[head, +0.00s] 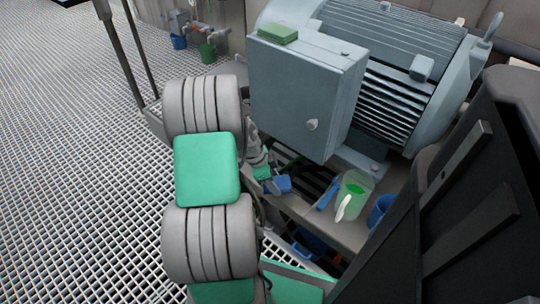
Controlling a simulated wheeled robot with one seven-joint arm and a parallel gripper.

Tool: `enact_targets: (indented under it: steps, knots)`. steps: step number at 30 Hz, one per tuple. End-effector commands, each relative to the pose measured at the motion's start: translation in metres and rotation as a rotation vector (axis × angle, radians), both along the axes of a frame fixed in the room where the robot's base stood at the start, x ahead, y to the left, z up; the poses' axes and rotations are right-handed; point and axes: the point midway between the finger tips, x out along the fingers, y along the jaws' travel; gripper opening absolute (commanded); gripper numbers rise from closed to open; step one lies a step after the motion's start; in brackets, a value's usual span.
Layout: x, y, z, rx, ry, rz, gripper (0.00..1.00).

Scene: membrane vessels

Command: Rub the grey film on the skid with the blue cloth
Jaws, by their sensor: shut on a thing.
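My gripper (270,179) is low beside the motor's skid, just past my arm's links and partly hidden by them. It is shut on a small blue piece that looks like the blue cloth (283,184), close to the skid's surface. I cannot tell whether the cloth touches the skid. The skid (343,229) is a grey-brown ledge below the motor. I cannot make out the grey film on it.
A big grey-blue motor (385,60) with a terminal box (300,95) overhangs the skid. A green block (278,33) lies on the box. A clear jug (358,183) with green content and a blue cup (380,209) stand right of my gripper.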

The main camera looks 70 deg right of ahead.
Motion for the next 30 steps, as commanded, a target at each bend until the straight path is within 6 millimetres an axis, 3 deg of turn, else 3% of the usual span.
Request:
enact_targets:
  steps: [9, 24, 28, 30]
  knots:
    - [0.002, 0.0, 0.03, -0.001, 0.0, 0.006, 0.23]
    - [0.004, 0.001, 0.034, -0.001, 0.0, 0.01, 0.23]
    - [0.021, 0.001, 0.039, -0.002, -0.001, 0.073, 0.23]
    - [0.042, 0.002, 0.045, -0.003, -0.001, 0.154, 0.23]
